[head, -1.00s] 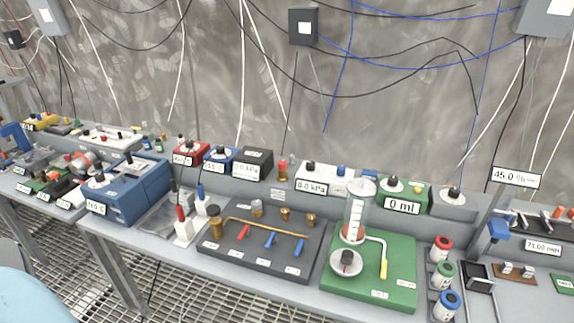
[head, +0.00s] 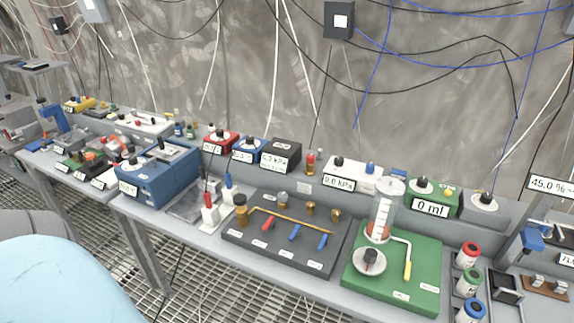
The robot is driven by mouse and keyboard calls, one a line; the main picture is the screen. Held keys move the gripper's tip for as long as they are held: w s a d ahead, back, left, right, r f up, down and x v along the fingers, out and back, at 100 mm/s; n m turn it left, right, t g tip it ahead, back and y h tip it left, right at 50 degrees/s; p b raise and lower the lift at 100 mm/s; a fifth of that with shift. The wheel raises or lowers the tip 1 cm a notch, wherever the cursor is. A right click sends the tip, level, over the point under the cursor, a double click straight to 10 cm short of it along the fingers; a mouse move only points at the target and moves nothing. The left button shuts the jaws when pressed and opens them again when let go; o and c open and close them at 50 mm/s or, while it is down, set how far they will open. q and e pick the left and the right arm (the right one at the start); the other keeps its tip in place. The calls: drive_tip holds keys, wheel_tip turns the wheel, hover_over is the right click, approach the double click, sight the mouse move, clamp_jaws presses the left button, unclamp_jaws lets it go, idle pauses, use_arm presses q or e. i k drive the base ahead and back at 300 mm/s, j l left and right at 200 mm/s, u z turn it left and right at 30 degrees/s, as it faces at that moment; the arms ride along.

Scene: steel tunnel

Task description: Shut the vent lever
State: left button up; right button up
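A dark grey board (head: 325,265) on the bench carries a brass-coloured pipe (head: 290,222) and three small levers. One lever is red (head: 268,223), and two are blue: a middle one (head: 295,232) and a right one (head: 322,241). All three lie slanted at a similar angle. Small white labels sit along the front of the board, but their text is too small to read, so I cannot tell which lever is the vent. Neither of my grippers is in view.
A green board (head: 425,290) with a glass cylinder (head: 381,217) and a yellow-handled lever (head: 407,270) stands right of the dark board. A blue box (head: 155,180) stands left. Instruments line the bench's back. A pale blue rounded surface (head: 60,280) fills the lower left.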

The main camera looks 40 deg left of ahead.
sight(270, 221)
drive_tip(key=u, duration=1.45)
